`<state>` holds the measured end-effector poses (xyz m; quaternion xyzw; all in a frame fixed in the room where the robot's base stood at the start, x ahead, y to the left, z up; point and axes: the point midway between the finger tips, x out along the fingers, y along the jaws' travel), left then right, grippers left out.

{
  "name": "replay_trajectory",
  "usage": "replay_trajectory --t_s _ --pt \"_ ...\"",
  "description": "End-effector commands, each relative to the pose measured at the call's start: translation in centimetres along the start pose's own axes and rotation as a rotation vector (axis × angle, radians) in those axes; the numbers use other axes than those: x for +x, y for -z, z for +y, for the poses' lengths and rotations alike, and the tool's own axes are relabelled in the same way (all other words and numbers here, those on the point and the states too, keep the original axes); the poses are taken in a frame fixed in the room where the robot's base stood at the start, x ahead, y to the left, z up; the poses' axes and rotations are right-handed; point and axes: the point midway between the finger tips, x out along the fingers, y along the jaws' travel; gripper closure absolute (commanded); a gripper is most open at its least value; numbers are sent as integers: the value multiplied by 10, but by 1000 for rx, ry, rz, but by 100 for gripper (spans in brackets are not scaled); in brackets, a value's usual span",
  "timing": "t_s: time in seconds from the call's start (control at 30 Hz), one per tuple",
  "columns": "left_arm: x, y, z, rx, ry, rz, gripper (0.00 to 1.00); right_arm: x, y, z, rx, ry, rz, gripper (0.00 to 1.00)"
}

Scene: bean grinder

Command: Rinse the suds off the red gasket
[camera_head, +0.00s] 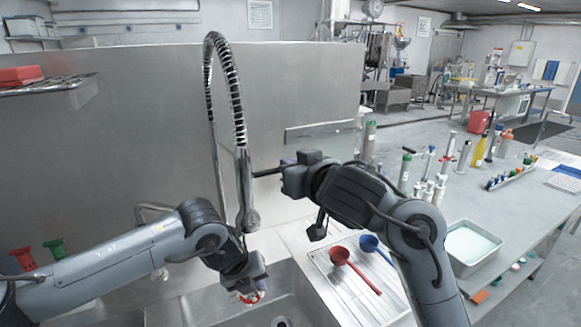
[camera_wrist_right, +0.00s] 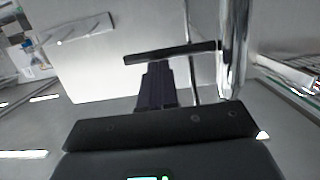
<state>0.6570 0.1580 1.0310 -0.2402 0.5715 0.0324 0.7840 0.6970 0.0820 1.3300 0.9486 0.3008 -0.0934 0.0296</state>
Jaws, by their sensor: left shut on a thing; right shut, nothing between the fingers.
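The red gasket (camera_head: 251,299) shows as a small red and white ring low over the sink (camera_head: 200,309). My left gripper (camera_head: 259,289) is shut on it, fingers down, and hides part of it. The spray head (camera_head: 249,218) of the coiled faucet hangs above my left gripper. I cannot make out any water or clear suds. My right gripper (camera_head: 288,163) is shut and empty beside the faucet, at a dark bar (camera_head: 267,172) like a lever. In the right wrist view the bar (camera_wrist_right: 190,49) crosses beyond the fingers (camera_wrist_right: 156,84); contact is unclear.
A ribbed drainboard (camera_head: 318,258) right of the sink holds a red scoop (camera_head: 354,268) and a blue scoop (camera_head: 374,245). A white tub (camera_head: 470,248) stands further right. The steel splash wall (camera_head: 130,130) is behind. Green and red handles (camera_head: 54,247) show at left.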

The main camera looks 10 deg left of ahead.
Motion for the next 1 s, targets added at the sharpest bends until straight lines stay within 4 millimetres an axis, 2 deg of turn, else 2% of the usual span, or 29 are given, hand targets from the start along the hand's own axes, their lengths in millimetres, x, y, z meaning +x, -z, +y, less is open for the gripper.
replay_trajectory --t_s 0.17,0.4,0.77,1.0 --pt "0 0 0 0 0 0 100 1 -1 0 6 2 -1 100" --pt "0 0 0 0 0 0 100 8 -17 1 76 15 -3 100" --pt "0 0 0 0 0 0 100 6 -14 2 76 14 -1 100" --pt "0 0 0 0 0 0 100 -12 1 6 74 16 1 100"
